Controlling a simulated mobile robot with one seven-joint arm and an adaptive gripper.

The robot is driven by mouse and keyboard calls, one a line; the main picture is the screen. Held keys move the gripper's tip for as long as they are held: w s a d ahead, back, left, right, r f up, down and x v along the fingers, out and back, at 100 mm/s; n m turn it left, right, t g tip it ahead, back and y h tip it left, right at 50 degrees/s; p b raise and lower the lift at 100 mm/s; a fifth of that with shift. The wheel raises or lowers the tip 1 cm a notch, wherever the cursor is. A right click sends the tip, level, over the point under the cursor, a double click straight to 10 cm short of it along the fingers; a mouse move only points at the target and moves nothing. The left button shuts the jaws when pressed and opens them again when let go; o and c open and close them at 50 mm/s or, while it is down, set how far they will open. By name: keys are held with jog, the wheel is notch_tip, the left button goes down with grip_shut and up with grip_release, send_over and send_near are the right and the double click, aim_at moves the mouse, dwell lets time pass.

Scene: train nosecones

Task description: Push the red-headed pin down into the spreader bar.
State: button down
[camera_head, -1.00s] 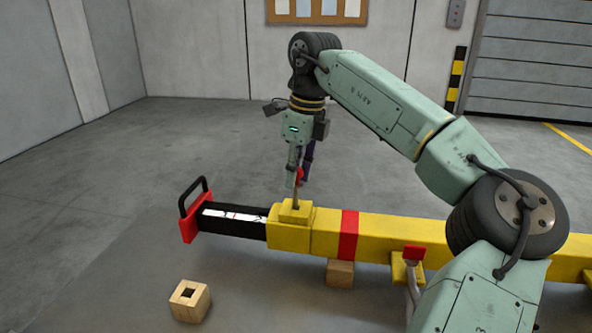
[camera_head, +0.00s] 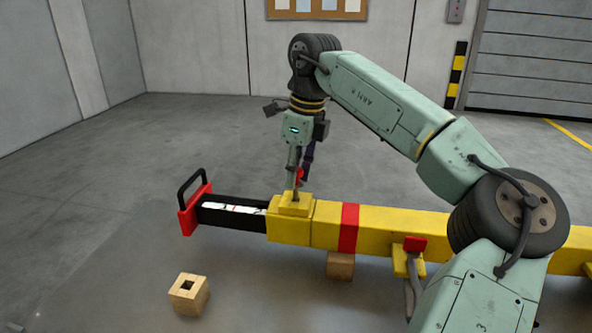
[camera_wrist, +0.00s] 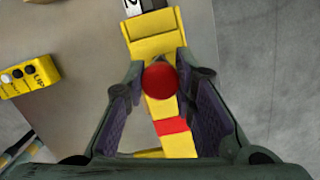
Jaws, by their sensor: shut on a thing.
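The red-headed pin (camera_head: 297,178) stands about upright, its red head up and its metal shank meeting the raised yellow collar near the left end of the yellow spreader bar (camera_head: 385,229). In the wrist view the round red head (camera_wrist: 160,81) sits between the finger pads, over the yellow bar (camera_wrist: 176,142). My gripper (camera_head: 299,172) is shut on the pin just above the collar. The pin's lower end is hidden in the collar.
A wooden block with a square hole (camera_head: 189,294) stands on the grey surface at front left. Another wooden block (camera_head: 340,265) is under the bar. A yellow control box (camera_wrist: 30,76) with knobs shows in the wrist view.

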jog(key=shift+f+b, duration=0.85)
jog(key=shift+f, duration=0.9)
jog(key=c, duration=1.2)
grip_release()
jog(key=shift+c, duration=0.2)
jog(key=shift+r, duration=0.1)
notch_tip(320, 180, up, 12)
jog(key=d, duration=0.1)
jog(key=shift+s+d, duration=0.3)
jog(key=shift+s, duration=0.15)
